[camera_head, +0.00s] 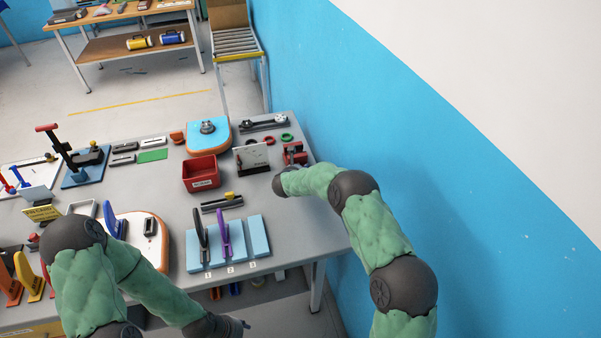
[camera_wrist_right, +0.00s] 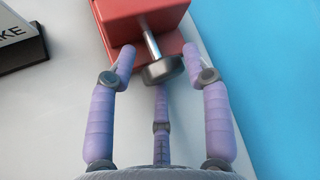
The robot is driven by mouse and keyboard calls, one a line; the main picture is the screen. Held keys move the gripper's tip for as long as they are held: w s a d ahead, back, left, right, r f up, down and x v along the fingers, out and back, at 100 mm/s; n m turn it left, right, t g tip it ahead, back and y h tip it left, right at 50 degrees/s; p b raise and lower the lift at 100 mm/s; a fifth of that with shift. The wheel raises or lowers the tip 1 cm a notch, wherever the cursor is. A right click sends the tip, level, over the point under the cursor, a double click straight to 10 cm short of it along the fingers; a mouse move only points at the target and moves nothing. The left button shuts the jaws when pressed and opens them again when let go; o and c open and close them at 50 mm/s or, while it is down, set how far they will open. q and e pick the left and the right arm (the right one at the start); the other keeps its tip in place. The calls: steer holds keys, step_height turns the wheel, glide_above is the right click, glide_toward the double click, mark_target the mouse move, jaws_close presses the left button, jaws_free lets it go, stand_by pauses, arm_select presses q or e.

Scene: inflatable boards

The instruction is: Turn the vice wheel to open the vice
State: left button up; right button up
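The red vice (camera_head: 295,153) stands at the right end of the grey workbench, near the blue wall. In the right wrist view, its red body (camera_wrist_right: 150,15) is at the top, with a metal screw and a dark round wheel (camera_wrist_right: 163,70) pointing toward me. My right gripper (camera_wrist_right: 160,62) is open, its three lilac fingers spread around the wheel; the right finger is very near the rim, and contact cannot be told. In the head view its fingers are hidden behind my wrist. My left gripper (camera_head: 240,324) is low, off the bench's front edge; its finger state is unclear.
A sign plate (camera_head: 251,158) stands just left of the vice, and a red bin (camera_head: 201,173) is further left. Clamps on pale blue blocks (camera_head: 259,236) sit toward the front. The blue wall (camera_head: 330,100) is close on the right.

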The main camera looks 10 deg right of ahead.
steer(key=shift+s+f, duration=0.1)
steer(key=shift+v, duration=4)
